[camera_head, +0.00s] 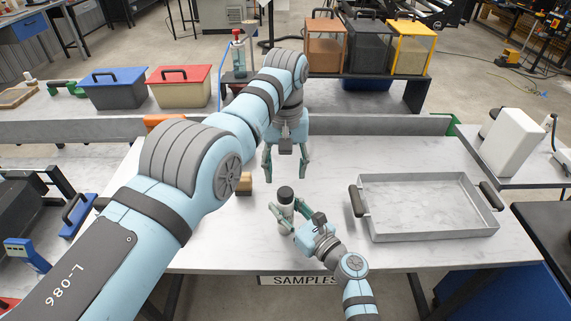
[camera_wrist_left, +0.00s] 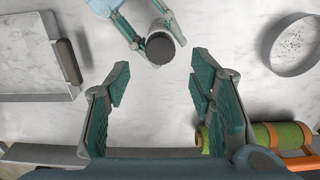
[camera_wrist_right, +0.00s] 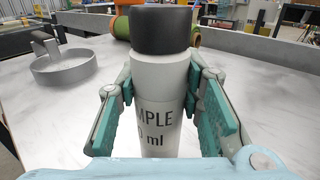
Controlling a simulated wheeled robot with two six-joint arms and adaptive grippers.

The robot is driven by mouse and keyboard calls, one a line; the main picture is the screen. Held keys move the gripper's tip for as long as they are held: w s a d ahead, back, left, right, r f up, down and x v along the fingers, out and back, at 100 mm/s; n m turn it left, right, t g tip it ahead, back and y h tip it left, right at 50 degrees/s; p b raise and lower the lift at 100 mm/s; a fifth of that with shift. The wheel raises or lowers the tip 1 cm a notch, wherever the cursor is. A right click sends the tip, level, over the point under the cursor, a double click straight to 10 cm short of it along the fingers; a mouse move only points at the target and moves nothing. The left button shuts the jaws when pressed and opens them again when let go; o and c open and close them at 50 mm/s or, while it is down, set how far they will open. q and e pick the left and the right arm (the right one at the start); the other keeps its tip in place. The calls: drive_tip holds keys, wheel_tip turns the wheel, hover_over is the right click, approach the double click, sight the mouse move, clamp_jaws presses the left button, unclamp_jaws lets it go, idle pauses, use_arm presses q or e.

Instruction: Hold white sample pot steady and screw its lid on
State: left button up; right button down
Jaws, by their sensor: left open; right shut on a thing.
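The white sample pot (camera_head: 285,213) stands upright near the front middle of the table, with printed lettering on its side in the right wrist view (camera_wrist_right: 158,105). Its dark lid (camera_wrist_right: 160,30) sits level on top; I cannot tell how tightly. The lid also shows from above in the left wrist view (camera_wrist_left: 160,47). My right gripper (camera_head: 284,207) is shut around the pot's body, below the lid. My left gripper (camera_head: 285,174) is open and empty, pointing down behind and above the pot, with its fingers apart from the lid. The pot's underside is hidden.
A grey metal tray (camera_head: 425,205) with dark handles lies to the right.

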sight(285, 191)
use_arm(q)
wheel_tip(285, 191, down, 7)
drive_tip(key=shift+f, duration=0.15)
drive_tip(key=shift+c, duration=0.4)
clamp_jaws()
drive_tip(key=shift+o, duration=1.1)
unclamp_jaws()
wheel_tip(285, 191, up, 8)
drive_tip(key=shift+f, duration=0.2)
use_arm(e)
drive_tip(key=c, duration=1)
unclamp_jaws()
drive_tip(key=shift+c, duration=0.2)
